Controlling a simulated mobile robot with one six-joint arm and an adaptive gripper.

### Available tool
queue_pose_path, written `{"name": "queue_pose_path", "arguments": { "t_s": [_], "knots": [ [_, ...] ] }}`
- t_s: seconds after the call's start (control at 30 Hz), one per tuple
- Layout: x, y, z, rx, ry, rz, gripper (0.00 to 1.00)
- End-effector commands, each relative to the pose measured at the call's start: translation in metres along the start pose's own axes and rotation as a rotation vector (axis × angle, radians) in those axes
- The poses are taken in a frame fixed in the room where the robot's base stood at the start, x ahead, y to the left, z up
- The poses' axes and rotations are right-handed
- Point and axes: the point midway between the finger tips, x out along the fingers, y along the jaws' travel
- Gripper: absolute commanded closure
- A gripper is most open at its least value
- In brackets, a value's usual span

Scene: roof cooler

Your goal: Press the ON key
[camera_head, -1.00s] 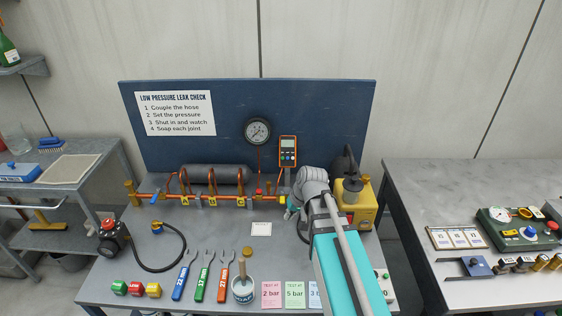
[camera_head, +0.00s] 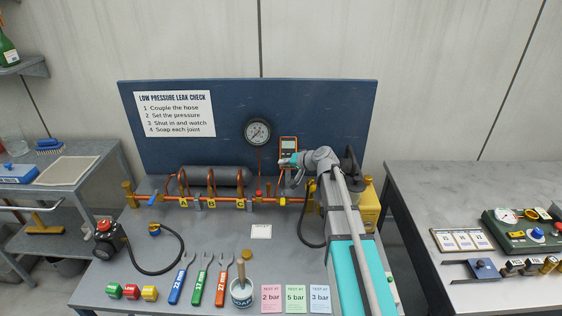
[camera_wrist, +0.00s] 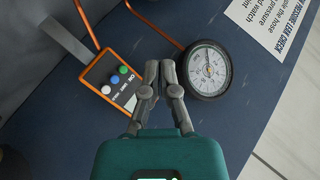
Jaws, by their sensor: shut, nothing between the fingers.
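The orange-edged handheld meter (camera_head: 288,145) is mounted on the blue back panel, below and right of the round gauge. In the wrist view the meter (camera_wrist: 93,74) lies at the left of my fingers, with a blue key (camera_wrist: 115,78), a green key (camera_wrist: 123,70) and a white key (camera_wrist: 106,89) on its dark face. The small lettering beside them is too fine to tell surely which is ON. My gripper (camera_wrist: 160,66) is shut and empty, its tips between the meter and the gauge in the picture. In the head view my gripper (camera_head: 286,163) covers the meter's lower part; contact cannot be told.
The round gauge (camera_wrist: 205,69) is right of my fingertips. Copper pipework (camera_head: 230,202) runs below the panel. A yellow pump (camera_head: 367,210) stands behind my arm. Wrenches, a soap pot (camera_head: 241,292) and pressure cards (camera_head: 295,298) lie along the front of the bench.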

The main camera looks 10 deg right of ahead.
Motion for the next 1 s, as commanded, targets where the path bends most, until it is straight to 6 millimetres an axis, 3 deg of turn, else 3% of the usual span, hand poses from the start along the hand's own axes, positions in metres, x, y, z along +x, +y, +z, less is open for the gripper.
{"name": "queue_pose_path", "arguments": {
  "t_s": [0.37,1.0],
  "knots": [
    [0.006,0.006,-0.004,0.0,-0.001,0.002,1.0],
    [0.048,0.038,-0.035,0.0,-0.001,0.002,1.0]
  ]
}}
